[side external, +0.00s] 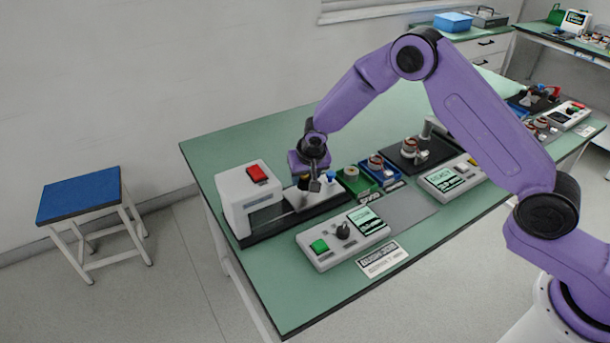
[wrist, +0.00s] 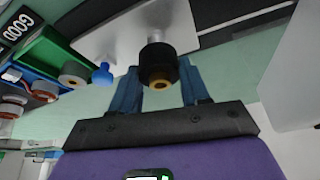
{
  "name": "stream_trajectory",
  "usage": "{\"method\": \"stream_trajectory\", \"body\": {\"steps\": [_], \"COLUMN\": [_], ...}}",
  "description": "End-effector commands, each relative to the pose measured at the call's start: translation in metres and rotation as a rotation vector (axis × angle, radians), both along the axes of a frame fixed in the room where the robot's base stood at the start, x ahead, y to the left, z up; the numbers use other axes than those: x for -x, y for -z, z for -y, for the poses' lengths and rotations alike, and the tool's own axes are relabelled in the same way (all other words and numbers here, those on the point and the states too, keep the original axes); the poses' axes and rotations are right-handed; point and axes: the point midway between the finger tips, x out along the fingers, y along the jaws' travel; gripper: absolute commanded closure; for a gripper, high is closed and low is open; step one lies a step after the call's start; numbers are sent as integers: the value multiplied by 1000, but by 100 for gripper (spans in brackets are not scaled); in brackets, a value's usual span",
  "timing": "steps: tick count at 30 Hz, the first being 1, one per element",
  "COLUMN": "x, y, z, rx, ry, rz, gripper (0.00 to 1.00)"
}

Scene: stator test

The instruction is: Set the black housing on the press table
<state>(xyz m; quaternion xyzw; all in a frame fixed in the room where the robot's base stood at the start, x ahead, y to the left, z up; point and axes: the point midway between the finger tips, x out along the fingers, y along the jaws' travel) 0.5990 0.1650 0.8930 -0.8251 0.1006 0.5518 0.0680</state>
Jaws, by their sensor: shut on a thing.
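The black housing (wrist: 158,66) is a short dark cylinder with a brass-coloured centre in the wrist view. My gripper (wrist: 160,76) is shut on it, with a blue finger on each side. A pale metal plate (wrist: 92,42) with a grey round post lies just beyond the housing; I take it for the press table. The side view shows this plate (side external: 327,190) in front of the white press (side external: 241,192), under my gripper (side external: 314,184). The housing is small and mostly hidden there. I cannot tell whether it touches the plate.
A blue knob (side external: 331,177) stands on the plate's right. Right of it are a green bin (side external: 350,191) and a blue bin (side external: 372,178) with parts. A control box (side external: 343,240) with a green button stands in front. Green table is bare at the back left.

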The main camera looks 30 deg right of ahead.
Motion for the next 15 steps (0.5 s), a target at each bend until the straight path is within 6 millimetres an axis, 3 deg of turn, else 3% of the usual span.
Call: {"method": "stream_trajectory", "body": {"steps": [15], "x": [0], "y": [5], "z": [0], "rx": [0], "ry": [0], "rz": [0], "gripper": [86]}}
